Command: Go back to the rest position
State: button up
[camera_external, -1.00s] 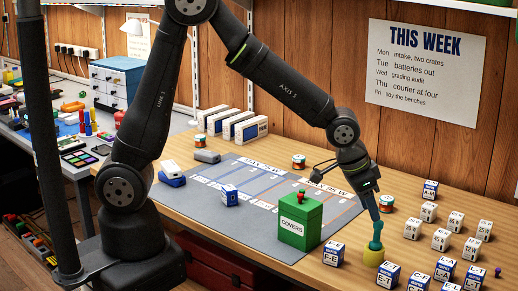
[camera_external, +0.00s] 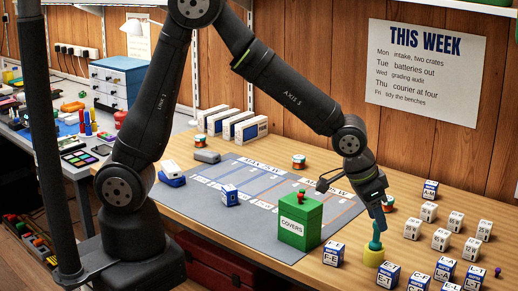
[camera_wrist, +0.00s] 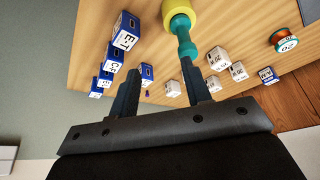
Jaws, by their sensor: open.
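My gripper (camera_external: 378,222) is over the right part of the bench, just above a teal-handled tool (camera_external: 375,238) that stands upright in a yellow holder (camera_external: 373,257). In the wrist view my gripper (camera_wrist: 158,95) has its two dark fingers apart, with nothing held between them. The teal handle (camera_wrist: 187,46) and the yellow holder (camera_wrist: 180,12) show beyond the fingertips there. Whether a fingertip still touches the handle is hard to tell in the external view.
A green COVERS box (camera_external: 300,222) stands left of the holder on the grey mat (camera_external: 262,238). Blue-and-white cubes (camera_external: 388,275) stand in front and white cubes (camera_external: 441,239) to the right. A copper-coloured spool (camera_external: 387,203) is behind the gripper. The space above the bench is clear.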

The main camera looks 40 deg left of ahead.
jog(key=s+d+r, duration=0.2)
jog(key=s+r, duration=0.3)
jog(key=s, duration=0.2)
jog(key=w+a+f+m, duration=0.1)
jog(key=w+a+f, duration=0.1)
jog(key=w, duration=0.6)
jog(key=w+a+f+m, duration=0.1)
jog(key=w+a+f, duration=0.1)
jog(key=w, duration=0.5)
jog(key=w+a+f, duration=0.2)
jog(key=w+f, duration=0.2)
jog(key=w, duration=0.4)
jog(key=shift+w+f+m+g+h, duration=0.25)
jog(key=shift+w+m+g+h, duration=0.05)
jog(key=shift+w+m+h, duration=0.1)
jog(key=shift+s, duration=0.1)
jog(key=s+d+r+n, duration=0.1)
jog(key=s+d+r, duration=0.1)
jog(key=s, duration=0.7)
jog(key=s+d+r+n, duration=0.1)
jog(key=s+d+r, duration=0.2)
jog(key=s, duration=0.6)
jog(key=shift+s+d+r+y, duration=0.25)
jog(key=shift+s+r+y, duration=0.15)
jog(key=shift+r, duration=0.4)
jog(key=shift+w, duration=0.1)
